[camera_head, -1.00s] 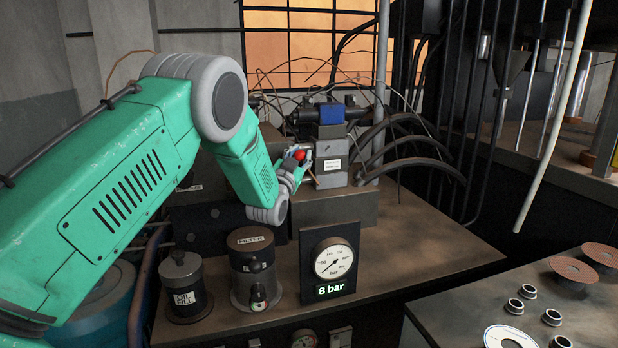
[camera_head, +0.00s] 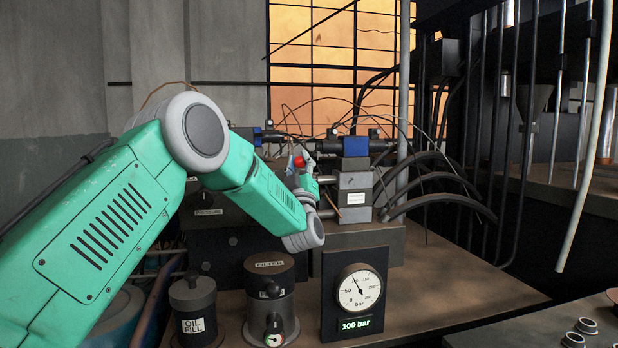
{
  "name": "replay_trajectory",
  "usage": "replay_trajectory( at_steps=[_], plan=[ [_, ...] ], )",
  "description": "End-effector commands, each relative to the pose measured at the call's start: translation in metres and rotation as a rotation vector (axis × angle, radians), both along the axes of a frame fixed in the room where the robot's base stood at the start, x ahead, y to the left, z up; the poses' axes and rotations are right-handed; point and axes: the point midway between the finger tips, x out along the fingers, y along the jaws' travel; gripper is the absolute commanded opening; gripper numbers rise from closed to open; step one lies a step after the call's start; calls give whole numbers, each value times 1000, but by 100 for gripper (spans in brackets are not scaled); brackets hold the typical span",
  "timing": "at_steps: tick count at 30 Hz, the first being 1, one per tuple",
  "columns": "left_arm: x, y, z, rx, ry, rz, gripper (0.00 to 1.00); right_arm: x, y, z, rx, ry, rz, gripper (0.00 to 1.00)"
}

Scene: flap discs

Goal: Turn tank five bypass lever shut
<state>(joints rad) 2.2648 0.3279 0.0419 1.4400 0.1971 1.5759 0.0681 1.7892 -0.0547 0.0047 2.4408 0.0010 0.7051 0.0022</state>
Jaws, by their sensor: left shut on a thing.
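A lever with a red knob (camera_head: 299,162) stands beside the valve block (camera_head: 354,190), left of it. My left gripper (camera_head: 306,174) reaches in from the left and is shut on the lever at the red knob. The fingers are small in view and hide most of the lever, so its exact angle is hard to tell. I see no readable tank number on it. A pressure gauge (camera_head: 359,289) in front has a dial and a green display reading 100 bar. My right gripper is not in view.
A filter housing (camera_head: 269,290) and an oil fill pot (camera_head: 193,308) stand in front, below my left arm. Black hoses (camera_head: 440,178) curve off to the right of the valve block. The bench top (camera_head: 450,275) right of the gauge is clear.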

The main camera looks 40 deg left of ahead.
Motion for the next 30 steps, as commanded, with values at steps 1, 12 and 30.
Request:
replay_trajectory(
  at_steps=[1,12,30],
  plan=[
    [-3,5,-15,-28,-4,6,0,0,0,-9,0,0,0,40],
    [-11,12,-13,-123,-112,4,0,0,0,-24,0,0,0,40],
    [-11,13,-11,-136,-127,2,38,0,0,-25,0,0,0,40]
  ],
)
